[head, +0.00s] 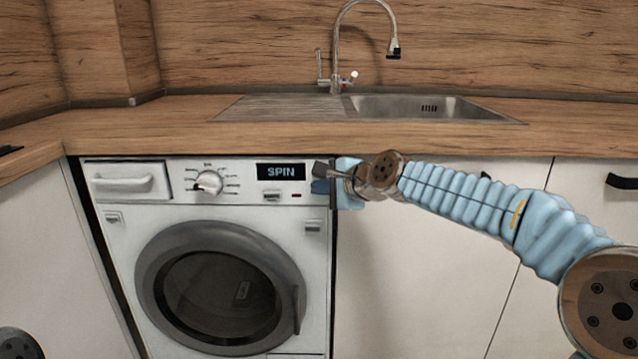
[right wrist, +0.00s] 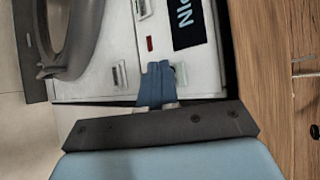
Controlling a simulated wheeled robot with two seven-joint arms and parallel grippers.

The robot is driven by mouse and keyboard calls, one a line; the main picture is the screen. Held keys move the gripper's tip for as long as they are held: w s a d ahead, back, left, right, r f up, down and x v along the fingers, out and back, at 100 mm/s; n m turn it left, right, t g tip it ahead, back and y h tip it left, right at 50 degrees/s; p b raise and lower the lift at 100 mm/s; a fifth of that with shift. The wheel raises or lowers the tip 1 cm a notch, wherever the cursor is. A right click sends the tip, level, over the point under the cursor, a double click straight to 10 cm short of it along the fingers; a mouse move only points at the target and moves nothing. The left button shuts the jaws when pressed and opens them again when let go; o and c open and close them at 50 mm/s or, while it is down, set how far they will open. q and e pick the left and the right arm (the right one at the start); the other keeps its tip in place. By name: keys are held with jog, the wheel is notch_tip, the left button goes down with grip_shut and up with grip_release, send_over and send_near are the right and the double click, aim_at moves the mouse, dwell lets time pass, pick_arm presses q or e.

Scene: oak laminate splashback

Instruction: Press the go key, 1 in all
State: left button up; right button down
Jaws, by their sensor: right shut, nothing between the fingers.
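The washing machine (head: 120,215) has a white control panel with a dial (head: 208,182), a dark display (head: 281,172) reading SPIN, a grey key (head: 272,196) and a small red light (head: 296,195). My right gripper (head: 319,186) is shut and empty at the panel's right end. In the right wrist view its blue fingertips (right wrist: 157,70) are together over the panel, just beside a pale greenish key (right wrist: 181,75), partly hidden by them. No go lettering is readable, and I cannot tell whether the fingertips touch the panel. My left gripper is out of view.
A wooden worktop (head: 200,140) overhangs just above the panel, with a sink (head: 430,106) and tap (head: 335,50). The round door (head: 218,285) is below the panel. White cupboard fronts (head: 420,270) stand to the right.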

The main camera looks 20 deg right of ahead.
jog(key=shift+w+d, duration=0.1)
jog(key=shift+w, duration=0.25)
dwell(0.6)
jog(key=shift+s, duration=0.1)
jog(key=shift+s+a, duration=0.2)
jog(key=shift+s, duration=0.45)
jog(key=shift+s+a, duration=0.25)
jog(key=shift+s, duration=0.55)
jog(key=shift+s+a, duration=0.2)
jog(key=shift+s, duration=0.65)
jog(key=shift+s+a, duration=0.25)
jog(key=shift+s, duration=0.55)
